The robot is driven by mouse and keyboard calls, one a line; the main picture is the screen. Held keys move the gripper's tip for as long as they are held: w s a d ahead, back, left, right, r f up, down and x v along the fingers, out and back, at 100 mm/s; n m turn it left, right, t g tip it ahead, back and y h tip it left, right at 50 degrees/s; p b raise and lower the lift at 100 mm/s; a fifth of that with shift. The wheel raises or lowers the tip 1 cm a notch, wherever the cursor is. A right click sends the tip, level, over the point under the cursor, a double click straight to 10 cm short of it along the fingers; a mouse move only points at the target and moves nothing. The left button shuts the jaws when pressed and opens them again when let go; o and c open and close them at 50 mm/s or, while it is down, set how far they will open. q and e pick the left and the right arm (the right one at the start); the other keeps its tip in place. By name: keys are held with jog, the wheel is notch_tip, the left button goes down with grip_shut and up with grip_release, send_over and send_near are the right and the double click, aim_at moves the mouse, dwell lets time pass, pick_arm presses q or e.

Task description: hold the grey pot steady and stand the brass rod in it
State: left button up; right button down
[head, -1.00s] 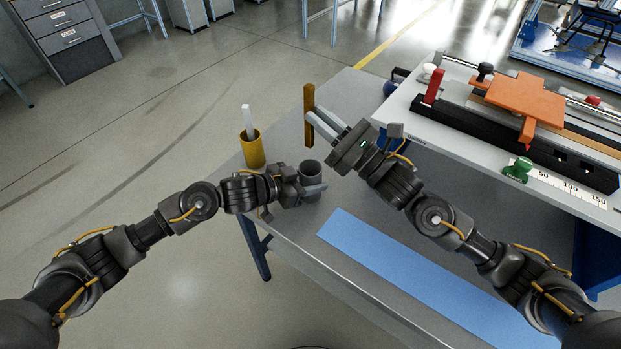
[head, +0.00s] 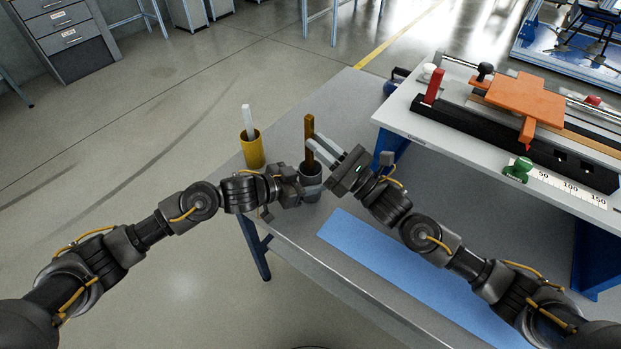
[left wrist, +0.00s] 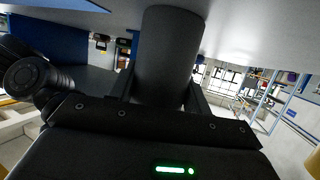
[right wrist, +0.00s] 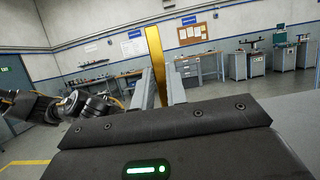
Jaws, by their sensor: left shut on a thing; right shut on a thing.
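The grey pot (head: 312,190) stands on the grey table, upright. My left gripper (head: 308,192) is shut on the pot from the left; the pot fills its jaws in the left wrist view (left wrist: 166,60). The brass rod (head: 309,140) is upright, with its lower end at the mouth of the pot; how deep it sits is hard to tell. My right gripper (head: 322,150) is shut on the rod from the right; the rod also shows between its fingers in the right wrist view (right wrist: 158,62).
A yellow pot (head: 253,150) with a pale rod (head: 247,117) stands left of the grey pot. A blue mat (head: 400,270) lies at the front right of the table. A raised white bench (head: 450,135) with an orange-topped fixture (head: 522,97) stands at the right.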

jog(key=shift+f, duration=1.75)
jog(key=c, duration=1.3)
grip_release()
jog(key=shift+f, duration=0.1)
jog(key=s+d, duration=0.3)
jog(key=d, duration=0.1)
jog(key=s+d+f, duration=0.1)
jog(key=s+d, duration=0.2)
jog(key=d, duration=0.2)
jog(key=s+d, duration=0.3)
jog(key=d, duration=0.1)
jog(key=shift+s+d+f, duration=0.25)
jog(key=shift+s+f, duration=0.1)
jog(key=shift+s, duration=0.05)
